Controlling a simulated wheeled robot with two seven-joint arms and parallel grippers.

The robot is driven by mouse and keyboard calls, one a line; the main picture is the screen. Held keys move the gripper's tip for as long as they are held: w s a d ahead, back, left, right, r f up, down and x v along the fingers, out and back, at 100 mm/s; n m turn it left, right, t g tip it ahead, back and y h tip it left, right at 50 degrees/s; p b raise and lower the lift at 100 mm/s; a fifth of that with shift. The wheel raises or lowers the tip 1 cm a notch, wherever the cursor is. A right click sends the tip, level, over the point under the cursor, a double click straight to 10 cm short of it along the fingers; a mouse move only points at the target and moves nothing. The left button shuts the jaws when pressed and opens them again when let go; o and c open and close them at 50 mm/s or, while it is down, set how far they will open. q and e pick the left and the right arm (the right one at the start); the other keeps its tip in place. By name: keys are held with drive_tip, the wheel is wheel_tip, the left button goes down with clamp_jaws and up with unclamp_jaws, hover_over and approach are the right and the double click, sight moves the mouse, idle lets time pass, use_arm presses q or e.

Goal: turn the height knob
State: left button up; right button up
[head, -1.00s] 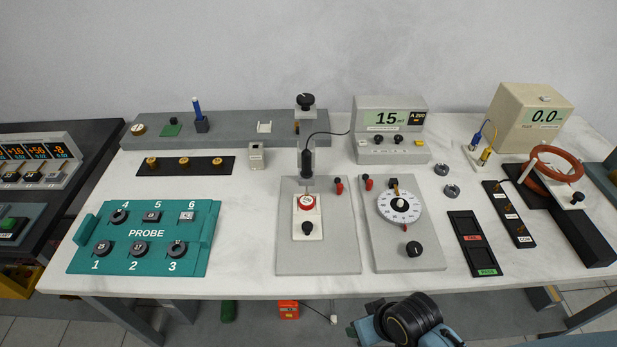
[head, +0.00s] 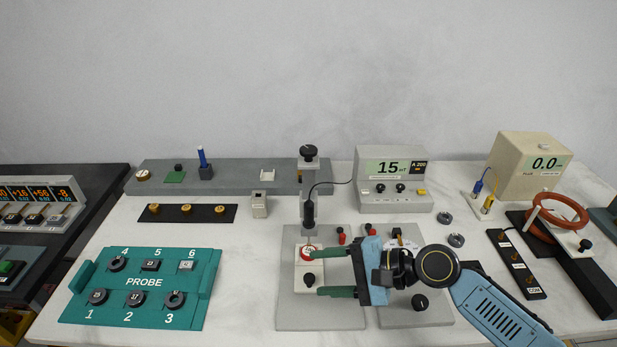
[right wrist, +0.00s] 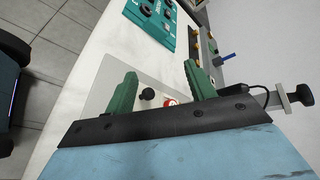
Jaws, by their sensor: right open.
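A black knob (head: 308,152) tops the upright stand at the back of the bench; no label shows which knob is the height knob. In the right wrist view this knob (right wrist: 300,96) is at the right edge. Below the stand, a grey plate (head: 287,312) carries a white block with a red-and-white dial (head: 306,252) and a small black knob (head: 309,280). My right gripper (head: 318,272) is open, its green fingers over the plate, one near the dial and one below the small knob. In the right wrist view the small knob (right wrist: 147,94) shows between the fingers. Contact cannot be told.
A second grey plate (head: 440,312) with a black knob (head: 420,302) lies partly under my right arm. A teal probe tray (head: 205,285) is at left. A meter reading 15 (head: 395,205) stands behind. A black cable runs from the probe to the meter. Bare bench lies between tray and plate.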

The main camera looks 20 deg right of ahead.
drive_tip(key=w+d+r+m+t+y, duration=0.1)
drive_tip(key=w+d+r+m+t, duration=0.1)
drive_tip(key=w+d+r+m, duration=0.4)
drive_tip(key=m+t, duration=0.4)
drive_tip(key=m, duration=0.5)
approach(316, 153)
drive_tip(key=shift+h, duration=0.4)
drive_tip(key=x, duration=1.2)
drive_tip(key=shift+s+a+r, duration=0.1)
drive_tip(key=shift+r, duration=0.15)
